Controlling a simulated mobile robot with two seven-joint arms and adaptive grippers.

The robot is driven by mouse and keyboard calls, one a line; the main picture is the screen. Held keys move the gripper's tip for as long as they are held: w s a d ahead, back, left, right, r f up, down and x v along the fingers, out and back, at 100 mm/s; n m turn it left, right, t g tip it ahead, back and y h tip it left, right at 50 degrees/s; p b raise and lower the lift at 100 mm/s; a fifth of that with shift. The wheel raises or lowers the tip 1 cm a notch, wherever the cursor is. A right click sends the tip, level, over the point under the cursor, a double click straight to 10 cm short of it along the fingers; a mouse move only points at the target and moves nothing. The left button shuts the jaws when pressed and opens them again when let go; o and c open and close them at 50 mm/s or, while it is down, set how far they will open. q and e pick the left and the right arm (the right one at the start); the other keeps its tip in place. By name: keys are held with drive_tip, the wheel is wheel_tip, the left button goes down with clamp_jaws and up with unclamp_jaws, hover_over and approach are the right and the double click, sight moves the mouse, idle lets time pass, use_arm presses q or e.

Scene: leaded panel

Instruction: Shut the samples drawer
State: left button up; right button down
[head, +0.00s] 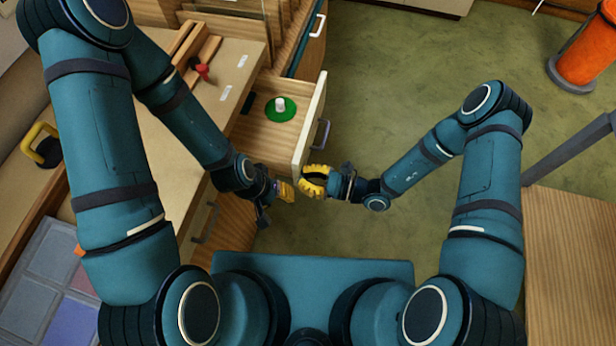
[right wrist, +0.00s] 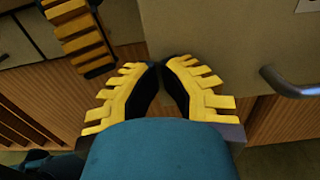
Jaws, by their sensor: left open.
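A wooden drawer (head: 262,143) stands pulled out from the bench in the head view, with a pale front and a grey bar handle (head: 323,135). I cannot read which drawer it is. A green disc (head: 280,109) with a white piece on it lies inside. My right gripper (head: 309,178) is at the near end of the drawer front. In the right wrist view its yellow fingers (right wrist: 160,67) meet at the tips with nothing between them, and the pale front and handle (right wrist: 291,84) show close by. My left gripper (head: 276,204) is open, just left of the right one, near the drawer's near side.
Another front with a handle (head: 318,26) stands out farther back. A lower handle (head: 205,222) shows on the near cabinet. A red-handled item (head: 202,70) lies on the bench (head: 160,150). The green floor (head: 420,80) to the right is clear, with an orange cylinder (head: 588,50) beyond.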

drive_tip(key=w+a, duration=0.3)
drive_tip(key=a, duration=1.4)
drive_tip(key=shift+w, duration=0.2)
